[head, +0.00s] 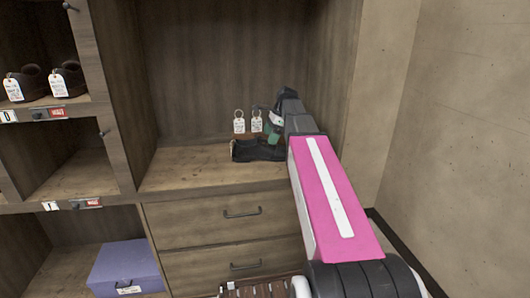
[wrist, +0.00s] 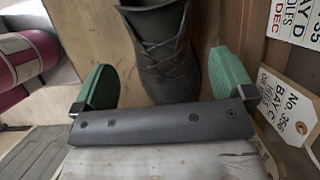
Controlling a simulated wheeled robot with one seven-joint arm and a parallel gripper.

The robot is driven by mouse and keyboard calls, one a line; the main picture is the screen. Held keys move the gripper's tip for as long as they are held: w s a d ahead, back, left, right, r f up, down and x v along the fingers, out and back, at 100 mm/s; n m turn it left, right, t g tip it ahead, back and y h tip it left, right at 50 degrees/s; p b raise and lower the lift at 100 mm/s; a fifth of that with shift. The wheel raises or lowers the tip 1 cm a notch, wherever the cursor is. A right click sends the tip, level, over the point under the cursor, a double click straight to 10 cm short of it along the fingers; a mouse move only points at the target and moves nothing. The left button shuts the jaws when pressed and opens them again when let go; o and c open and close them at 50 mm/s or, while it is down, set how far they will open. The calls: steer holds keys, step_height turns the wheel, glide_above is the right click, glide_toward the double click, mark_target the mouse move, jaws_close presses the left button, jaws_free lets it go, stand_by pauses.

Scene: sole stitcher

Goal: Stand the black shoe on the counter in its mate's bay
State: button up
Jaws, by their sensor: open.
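The black shoe (head: 258,150) lies on the wooden counter (head: 190,172) near its back right, below two hanging tags. In the wrist view the laced black shoe (wrist: 160,45) shows between the two green fingers of my gripper (wrist: 166,78). The fingers are apart, one to each side of the shoe, with a gap visible on the left. I cannot tell whether the right finger touches it. In the head view my gripper (head: 274,126) is just above the shoe and partly hides it. No single black shoe shows in the bays in view.
Two paper tags (head: 247,124) hang behind the shoe; one reads "BAY C" in the wrist view (wrist: 288,112). A bay at upper left holds two tagged dark brown shoes (head: 48,82). The bay below (head: 75,175) looks empty. A purple box (head: 126,268) sits lower left. Drawers (head: 225,217) are below the counter.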

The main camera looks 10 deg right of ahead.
mark_target(266, 147)
steer(key=shift+d+x, duration=0.1)
steer(key=shift+x, duration=1.55)
steer(key=shift+d+x, duration=0.15)
steer(key=shift+x, duration=1.5)
steer(key=c, duration=1.1)
